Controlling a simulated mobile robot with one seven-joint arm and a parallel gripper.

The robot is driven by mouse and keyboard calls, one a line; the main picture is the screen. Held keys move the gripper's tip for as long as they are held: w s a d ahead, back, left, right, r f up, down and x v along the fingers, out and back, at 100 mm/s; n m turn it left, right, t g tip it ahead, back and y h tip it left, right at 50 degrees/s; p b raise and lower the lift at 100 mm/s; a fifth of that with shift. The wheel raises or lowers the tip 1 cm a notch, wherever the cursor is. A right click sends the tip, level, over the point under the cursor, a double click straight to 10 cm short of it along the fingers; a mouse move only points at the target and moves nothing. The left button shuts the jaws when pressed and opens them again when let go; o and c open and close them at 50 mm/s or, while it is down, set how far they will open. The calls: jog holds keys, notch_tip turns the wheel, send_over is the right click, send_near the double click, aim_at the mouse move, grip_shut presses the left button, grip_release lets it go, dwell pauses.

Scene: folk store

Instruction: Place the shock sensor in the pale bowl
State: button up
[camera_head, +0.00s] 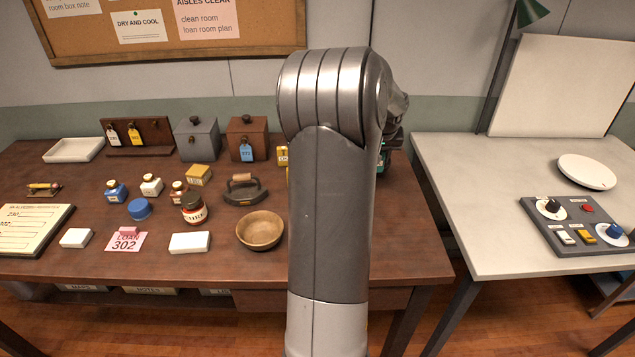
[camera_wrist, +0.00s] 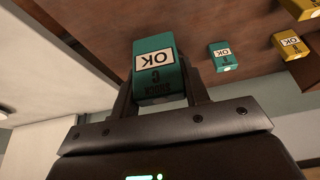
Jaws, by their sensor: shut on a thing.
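My gripper (camera_wrist: 160,92) is shut on a teal box, the shock sensor (camera_wrist: 156,75), seen in the wrist view with a white "OK" label and dark lettering that reads upside down. The box sits between the two dark fingers. In the head view my arm hides most of the gripper; a bit of teal (camera_head: 384,160) shows beside it, and I cannot tell which box that is. A light wooden bowl (camera_head: 260,231) stands on the brown table, just left of my arm, and looks empty. It is out of the wrist view.
The wrist view also shows another teal box (camera_wrist: 222,55) and yellow boxes (camera_wrist: 287,43). A white round dish (camera_head: 587,171) and control panel (camera_head: 578,226) occupy the right table.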

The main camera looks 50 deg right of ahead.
jog(key=w+a+n+g+y, duration=0.15)
jog(key=a+n+y, duration=0.65)
jog(key=a+n, duration=1.75)
jog(key=w+a+f, duration=0.2)
jog(key=w+a, duration=0.1)
jog(key=w+a+f+m, duration=0.1)
jog(key=w+a+f, duration=0.1)
jog(key=w+a, duration=0.1)
jog(key=w+a+f+m, duration=0.1)
jog(key=w+a+f, duration=0.1)
jog(key=w+a, duration=0.1)
jog(key=shift+w+h, duration=0.25)
jog(key=shift+h, duration=0.05)
send_over(251, 241)
jog(key=s+d, duration=0.1)
jog(key=d, duration=0.1)
jog(key=shift+f, duration=2)
jog(key=o, duration=0.5)
jog(key=shift+f, duration=0.15)
jog(key=shift+o, duration=1.1)
